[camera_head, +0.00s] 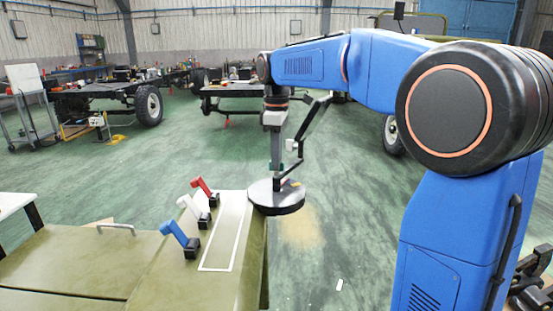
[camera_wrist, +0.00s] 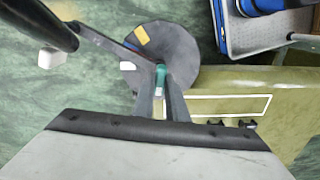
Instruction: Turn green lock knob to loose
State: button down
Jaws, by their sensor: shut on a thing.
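The green lock knob (camera_wrist: 161,76) is between the two fingers of my gripper (camera_wrist: 161,92) in the wrist view, over a round grey disc (camera_wrist: 180,45). My gripper is shut on the knob, and its fingers hide part of it. In the head view my gripper (camera_head: 275,160) points straight down above the disc (camera_head: 268,196), and only a small bit of green shows at the fingertips. The disc has a yellow mark (camera_wrist: 141,35) and a white mark (camera_wrist: 127,66). Its black rim shows in the head view. Which mark means loose cannot be read.
Red (camera_head: 202,186), white (camera_head: 190,206) and blue (camera_head: 174,233) levers stand on the olive bench (camera_head: 150,285), left of the disc. A dark angled arm (camera_head: 312,125) stands close beside my gripper. A grey tray (camera_wrist: 262,30) shows at upper right in the wrist view. Open green floor lies behind.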

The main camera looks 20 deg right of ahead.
jog(key=shift+n, duration=0.8)
jog(key=c, duration=1.8)
grip_release()
jog(key=shift+o, duration=0.2)
jog(key=shift+r, duration=0.15)
notch_tip(320, 180, up, 17)
